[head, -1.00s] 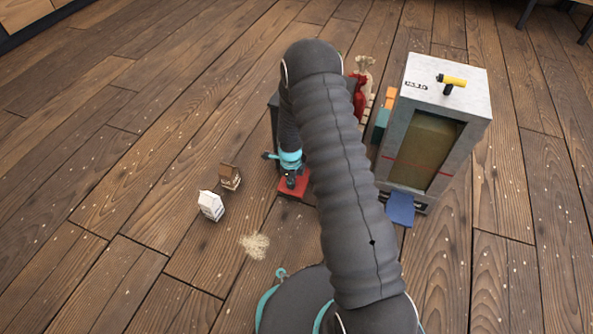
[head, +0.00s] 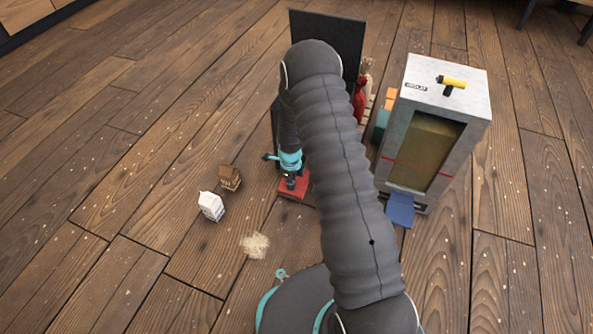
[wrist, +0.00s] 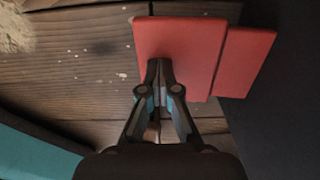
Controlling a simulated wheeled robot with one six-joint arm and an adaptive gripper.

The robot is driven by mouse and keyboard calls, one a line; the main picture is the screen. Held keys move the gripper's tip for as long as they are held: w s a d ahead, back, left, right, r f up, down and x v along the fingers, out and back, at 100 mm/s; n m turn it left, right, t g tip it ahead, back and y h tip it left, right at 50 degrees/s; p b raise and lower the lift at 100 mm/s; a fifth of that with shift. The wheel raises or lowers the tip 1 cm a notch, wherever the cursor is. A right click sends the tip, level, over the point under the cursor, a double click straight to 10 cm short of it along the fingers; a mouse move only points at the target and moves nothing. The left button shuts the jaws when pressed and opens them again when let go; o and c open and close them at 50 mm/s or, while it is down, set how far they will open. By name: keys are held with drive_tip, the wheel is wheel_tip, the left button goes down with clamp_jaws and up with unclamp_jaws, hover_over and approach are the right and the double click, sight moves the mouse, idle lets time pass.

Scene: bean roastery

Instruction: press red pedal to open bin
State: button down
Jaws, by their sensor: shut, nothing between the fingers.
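The red pedal (head: 293,187) is low at the front of the dark bin (head: 275,122), which is mostly hidden behind my arm. The bin's dark lid (head: 330,35) stands raised, upright behind my arm. My gripper (head: 291,184) is shut and empty, pointing down with its fingertips at the pedal. In the wrist view, the closed fingertips (wrist: 160,64) lie over the red pedal (wrist: 185,50), near its left edge, and appear to touch it. The bin's dark side (wrist: 290,95) fills the right of that view.
A grey cabinet with a blue pedal (head: 400,209) stands to the right; a yellow-handled tool (head: 452,84) is on top. Red and tan sacks (head: 360,100) are behind my arm. A white carton (head: 211,206), a brown carton (head: 230,178) and a pale pile (head: 255,245) lie left on open floor.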

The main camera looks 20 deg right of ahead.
wheel_tip(320, 180, up, 8)
drive_tip(key=p, duration=0.4)
drive_tip(key=shift+r, duration=0.2)
idle(0.8)
drive_tip(key=s+n+g, duration=0.2)
drive_tip(key=s+n, duration=0.5)
drive_tip(key=n, duration=0.2)
drive_tip(key=s+r+n+t+p, duration=0.2)
drive_tip(key=s+r+n, duration=0.3)
drive_tip(key=r, duration=1.1)
drive_tip(key=s+r+n+t+p, duration=0.2)
drive_tip(key=s+r+n, duration=0.3)
drive_tip(key=s+r, duration=0.5)
drive_tip(key=s+r+n+t+p, duration=0.2)
drive_tip(key=s+r+n, duration=0.4)
drive_tip(key=r, duration=1.8)
drive_tip(key=s+t, duration=0.1)
drive_tip(key=s, duration=0.1)
drive_tip(key=shift+s+a+r+t, duration=0.15)
drive_tip(key=shift+s+r+t, duration=0.05)
drive_tip(key=shift+s+t, duration=0.1)
